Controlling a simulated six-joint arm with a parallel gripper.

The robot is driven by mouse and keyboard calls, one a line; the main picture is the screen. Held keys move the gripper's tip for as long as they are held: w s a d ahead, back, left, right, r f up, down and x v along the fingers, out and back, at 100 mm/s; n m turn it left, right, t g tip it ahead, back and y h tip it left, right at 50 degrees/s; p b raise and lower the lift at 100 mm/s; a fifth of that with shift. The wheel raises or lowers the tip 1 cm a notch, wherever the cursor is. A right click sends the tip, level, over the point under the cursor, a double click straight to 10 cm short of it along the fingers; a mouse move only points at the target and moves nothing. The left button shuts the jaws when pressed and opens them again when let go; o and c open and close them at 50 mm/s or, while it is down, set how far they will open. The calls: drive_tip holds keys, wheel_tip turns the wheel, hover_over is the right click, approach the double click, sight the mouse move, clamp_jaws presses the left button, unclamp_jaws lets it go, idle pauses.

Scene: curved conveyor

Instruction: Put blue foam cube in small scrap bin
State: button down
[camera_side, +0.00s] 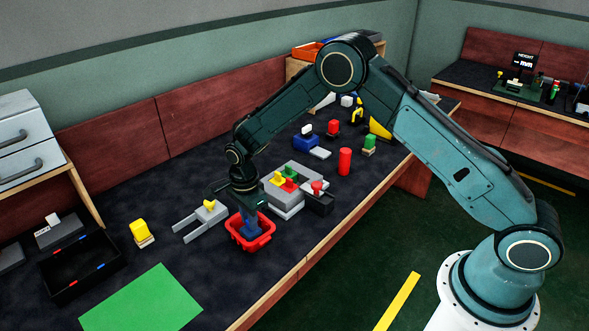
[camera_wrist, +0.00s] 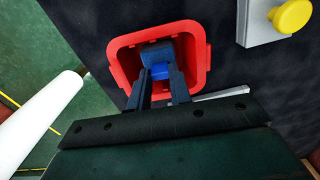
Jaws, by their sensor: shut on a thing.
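The small scrap bin (camera_side: 266,240) is a red open tray near the front edge of the dark table. My gripper (camera_side: 249,222) points down over it. In the wrist view, my gripper (camera_wrist: 160,80) is shut on the blue foam cube (camera_wrist: 160,70), which shows between the fingers, framed by the red bin (camera_wrist: 122,62). In the side view, the cube (camera_side: 250,230) appears low within the bin's outline, partly hidden by the fingers and rim. I cannot tell whether it touches the bin floor.
A grey fork-shaped fixture (camera_side: 203,221) lies left of the bin. A grey block with coloured knobs (camera_side: 288,180) and a black box with a red knob (camera_side: 318,200) stand close behind and right. A green mat (camera_side: 142,300) lies at the front left.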

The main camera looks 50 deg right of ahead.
drive_tip(key=shift+f, duration=0.1)
drive_tip(key=c, duration=1.3)
unclamp_jaws()
wheel_tip(320, 180, up, 12)
drive_tip(key=shift+r, duration=0.15)
